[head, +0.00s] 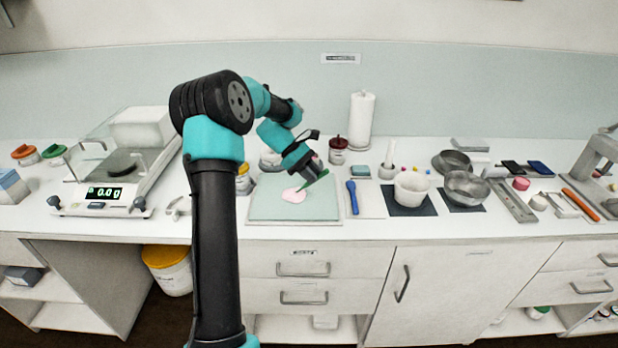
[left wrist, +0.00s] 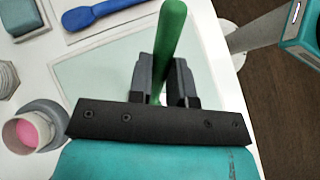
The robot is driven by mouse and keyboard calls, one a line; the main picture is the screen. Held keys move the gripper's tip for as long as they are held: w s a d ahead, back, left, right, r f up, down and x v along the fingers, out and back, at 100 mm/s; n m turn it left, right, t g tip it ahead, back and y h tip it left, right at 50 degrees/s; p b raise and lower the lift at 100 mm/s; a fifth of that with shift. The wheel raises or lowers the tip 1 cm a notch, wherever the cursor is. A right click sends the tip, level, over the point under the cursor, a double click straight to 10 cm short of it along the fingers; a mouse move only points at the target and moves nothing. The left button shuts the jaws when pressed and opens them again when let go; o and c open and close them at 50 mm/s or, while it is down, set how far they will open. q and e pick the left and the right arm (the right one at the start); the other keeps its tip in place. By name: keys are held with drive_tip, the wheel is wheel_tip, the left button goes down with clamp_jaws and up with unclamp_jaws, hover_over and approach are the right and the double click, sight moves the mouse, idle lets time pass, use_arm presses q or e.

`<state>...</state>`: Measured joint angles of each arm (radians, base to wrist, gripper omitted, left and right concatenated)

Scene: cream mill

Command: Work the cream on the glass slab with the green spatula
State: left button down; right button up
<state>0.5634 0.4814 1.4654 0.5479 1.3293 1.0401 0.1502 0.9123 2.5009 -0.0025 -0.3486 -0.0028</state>
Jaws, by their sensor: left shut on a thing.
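The glass slab (head: 262,209) lies on the bench, pale green, with a small pink patch of cream (head: 293,196) near its middle. My left gripper (head: 313,172) is over the back right of the slab, shut on the green spatula (head: 317,182). The spatula is tilted, its lower end beside the upper right edge of the cream; I cannot tell whether they touch. In the left wrist view the green handle (left wrist: 172,42) stands between the fingers (left wrist: 167,82), and part of the slab (left wrist: 105,68) shows behind. The cream is hidden there. My right gripper is not in view.
A blue spatula (head: 352,197) lies just right of the slab. A white mortar (head: 411,188) and metal bowls (head: 466,187) stand further right. Behind are a red-lidded jar (head: 338,150) and a paper roll (head: 361,120). A balance (head: 98,211) stands left.

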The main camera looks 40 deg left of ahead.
use_arm(q)
drive_tip(key=shift+w+a, duration=0.1)
drive_tip(key=shift+w, duration=0.35)
drive_tip(key=shift+s+d, duration=0.25)
drive_tip(key=shift+s, duration=0.85)
drive_tip(key=shift+s+d, duration=0.25)
drive_tip(key=shift+s, duration=0.85)
drive_tip(key=shift+w, duration=0.15)
drive_tip(key=shift+w+a, duration=0.25)
drive_tip(key=shift+w, duration=0.7)
drive_tip(key=shift+r, duration=0.1)
drive_tip(key=shift+r, duration=2.95)
drive_tip(key=shift+s, duration=0.1)
